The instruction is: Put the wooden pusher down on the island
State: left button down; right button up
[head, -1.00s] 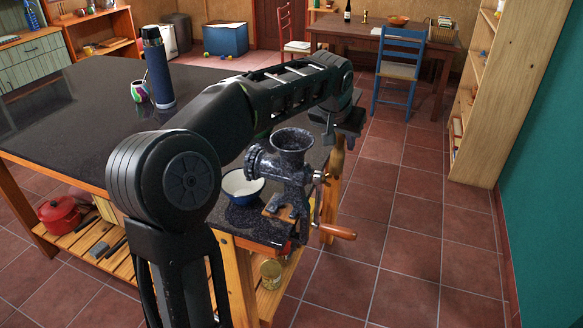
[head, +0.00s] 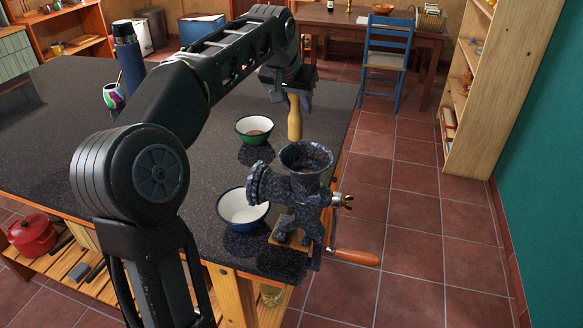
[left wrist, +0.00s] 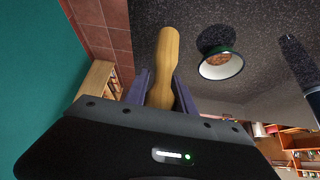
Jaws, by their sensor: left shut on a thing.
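The wooden pusher (head: 294,118) is a light wooden stick held upright below my left gripper (head: 290,92) in the head view. In the left wrist view the pusher (left wrist: 166,62) stands between the two dark fingers of my left gripper (left wrist: 160,88), which is shut on it. The island (head: 190,140) has a dark speckled stone top on a wooden frame. The pusher is near the island's right edge, behind the meat grinder; I cannot tell whether its lower end touches the top. My right gripper is not in view.
A dark speckled meat grinder (head: 300,190) with a wooden-handled crank is clamped at the island's near right corner. A white-and-blue bowl (head: 243,213) sits beside it, and a green bowl (head: 254,130) with brown contents is behind. A blue flask (head: 129,58) and a patterned cup (head: 114,96) stand left.

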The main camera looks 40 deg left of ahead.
aim_at(297, 140)
pick_arm(q)
jog(key=shift+a+f, duration=0.15)
jog(key=shift+f, duration=3.05)
jog(key=shift+f, duration=1.9)
jog(key=shift+f+b, duration=0.1)
jog(key=shift+b, duration=0.2)
jog(key=shift+f, duration=0.15)
jog(key=c, duration=1.1)
grip_release()
jog(key=shift+o, duration=0.2)
